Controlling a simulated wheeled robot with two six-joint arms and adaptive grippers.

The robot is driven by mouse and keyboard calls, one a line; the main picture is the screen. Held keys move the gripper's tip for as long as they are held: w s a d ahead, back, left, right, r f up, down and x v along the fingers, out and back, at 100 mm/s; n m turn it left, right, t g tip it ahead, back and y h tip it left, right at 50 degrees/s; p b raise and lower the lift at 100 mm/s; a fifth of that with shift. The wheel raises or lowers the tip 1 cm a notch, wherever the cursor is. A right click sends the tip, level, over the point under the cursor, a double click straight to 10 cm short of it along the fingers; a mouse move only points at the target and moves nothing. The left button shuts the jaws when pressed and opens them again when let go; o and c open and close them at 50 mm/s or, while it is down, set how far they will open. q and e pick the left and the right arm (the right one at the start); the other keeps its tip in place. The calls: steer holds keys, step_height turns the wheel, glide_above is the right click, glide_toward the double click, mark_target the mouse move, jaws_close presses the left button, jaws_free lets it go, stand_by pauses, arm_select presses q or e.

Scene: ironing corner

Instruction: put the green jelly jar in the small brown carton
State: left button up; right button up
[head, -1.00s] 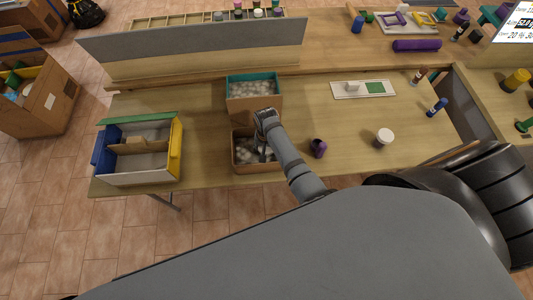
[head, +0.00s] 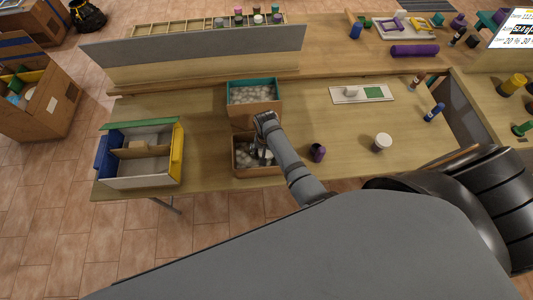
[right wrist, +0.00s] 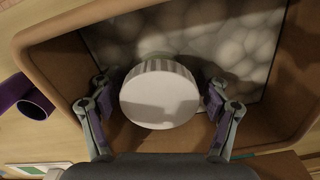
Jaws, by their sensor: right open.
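The small brown carton (head: 257,171) stands near the table's front edge, with pale round filling inside. It also shows in the right wrist view, where its wall (right wrist: 52,50) frames the filling. My right gripper (head: 262,153) reaches down into or just over this carton. In the right wrist view its fingers (right wrist: 160,103) are apart, one on each side of a jar (right wrist: 160,95) with a ribbed white lid. The jar's body is mostly hidden under the lid, with a faint greenish tint behind it. How deep it sits, I cannot tell. My left gripper is not in view.
A teal-rimmed carton (head: 254,106) with similar filling stands just behind. A divided tray (head: 150,170) is at the left. A purple cup (head: 318,152) and a white-lidded container (head: 382,142) stand to the right. The table between tray and cartons is clear.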

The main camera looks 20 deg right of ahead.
step_height(320, 180, up, 10)
steer(key=p, duration=0.8)
steer(key=shift+r+p, duration=0.1)
steer(key=shift+p, duration=0.3)
steer(key=shift+r, duration=0.35)
